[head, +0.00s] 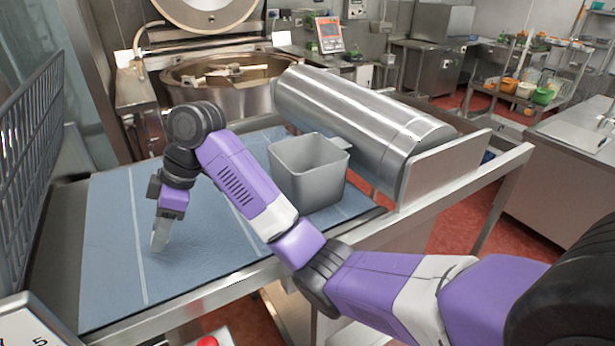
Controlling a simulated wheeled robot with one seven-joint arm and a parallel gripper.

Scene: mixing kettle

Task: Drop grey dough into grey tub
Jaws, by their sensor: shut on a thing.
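The grey tub (312,188) stands upright and open at the top on the blue mat, near the middle of the view. Its inside shows only in part. My gripper (160,234) points down over the left part of the mat, to the left of the tub and apart from it. It is shut on a small grey piece, the grey dough (159,241), which hangs at or just above the mat. I cannot tell whether it touches the mat. My arm crosses in front of the tub's lower left side.
The blue mat (110,235) lies on a metal table, mostly clear. A large steel cylinder (350,115) lies behind and right of the tub. A mixing kettle (225,95) stands at the back. A dark wire rack (35,150) rises at the left edge.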

